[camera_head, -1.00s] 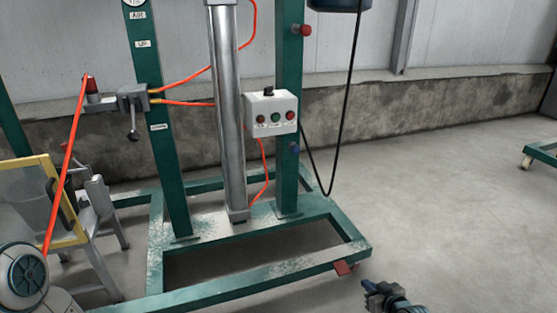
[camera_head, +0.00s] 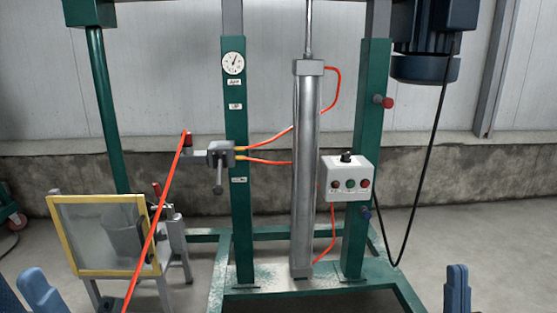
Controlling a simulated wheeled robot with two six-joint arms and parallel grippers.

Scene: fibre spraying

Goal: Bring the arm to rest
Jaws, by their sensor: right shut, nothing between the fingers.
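My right gripper (camera_head: 457,290) stands at the bottom right edge with its dark blue fingers together and nothing between them. It is apart from the machine frame. Blue parts at the bottom left corner look like my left gripper (camera_head: 30,293). They are cut off by the picture edge, so its opening cannot be judged.
A green frame (camera_head: 240,190) holds a metal cylinder (camera_head: 305,170), a gauge (camera_head: 233,63), a lever valve (camera_head: 221,155) and a button box (camera_head: 347,180). A red hose (camera_head: 155,225) hangs at left before a yellow-framed panel (camera_head: 105,235). Floor at right is clear.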

